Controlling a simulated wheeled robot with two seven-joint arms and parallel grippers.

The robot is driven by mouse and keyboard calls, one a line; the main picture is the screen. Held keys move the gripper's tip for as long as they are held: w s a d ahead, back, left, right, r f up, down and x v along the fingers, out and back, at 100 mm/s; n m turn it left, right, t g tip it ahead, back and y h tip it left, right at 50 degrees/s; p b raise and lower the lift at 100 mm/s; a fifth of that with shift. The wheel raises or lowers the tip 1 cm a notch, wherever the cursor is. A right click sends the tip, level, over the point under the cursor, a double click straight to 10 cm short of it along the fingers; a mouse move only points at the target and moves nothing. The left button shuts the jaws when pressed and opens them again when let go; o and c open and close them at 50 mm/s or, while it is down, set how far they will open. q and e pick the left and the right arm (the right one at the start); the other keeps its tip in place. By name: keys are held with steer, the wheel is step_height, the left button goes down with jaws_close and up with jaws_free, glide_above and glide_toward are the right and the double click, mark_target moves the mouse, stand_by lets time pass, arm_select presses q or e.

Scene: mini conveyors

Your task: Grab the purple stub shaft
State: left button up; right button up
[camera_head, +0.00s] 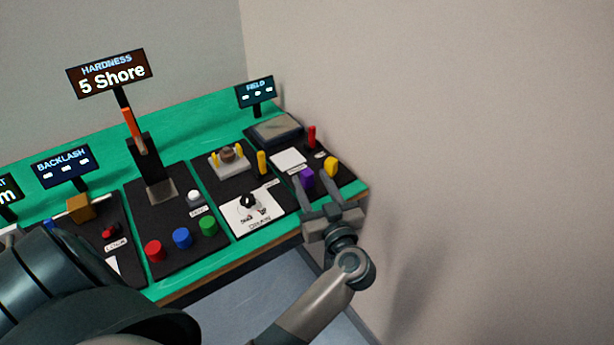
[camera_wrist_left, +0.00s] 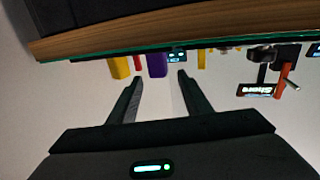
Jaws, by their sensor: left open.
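The purple stub shaft (camera_head: 307,178) stands on a black panel at the right end of the bench. In the left wrist view, where the scene appears upside down, the purple shaft (camera_wrist_left: 157,65) shows between and beyond the fingertips. My left gripper (camera_head: 316,184) is open at the bench's front right edge, its fingers pointing toward the shaft. The left wrist view shows the same open gripper (camera_wrist_left: 161,77) with nothing between its fingers. The shaft seems apart from the fingers, but the exact gap cannot be told. My right gripper is not in view.
A yellow block (camera_head: 331,167) stands just right of the purple shaft, and a red peg (camera_head: 311,136) behind. A yellow peg (camera_head: 262,163) stands to the left. Red (camera_head: 153,251), blue (camera_head: 182,238) and green (camera_head: 208,225) cylinders sit further left. A wall rises beyond the right end.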

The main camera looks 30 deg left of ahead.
mark_target(308, 176)
arm_select(q)
steer(key=shift+x, duration=1.2)
steer(key=shift+w+a, duration=0.4)
steer(key=shift+a, duration=0.1)
steer(key=x, duration=0.4)
steer(key=shift+d+p, duration=0.1)
steer(key=shift+p, duration=0.3)
steer(key=shift+w+a, duration=0.25)
steer(key=shift+a, duration=0.05)
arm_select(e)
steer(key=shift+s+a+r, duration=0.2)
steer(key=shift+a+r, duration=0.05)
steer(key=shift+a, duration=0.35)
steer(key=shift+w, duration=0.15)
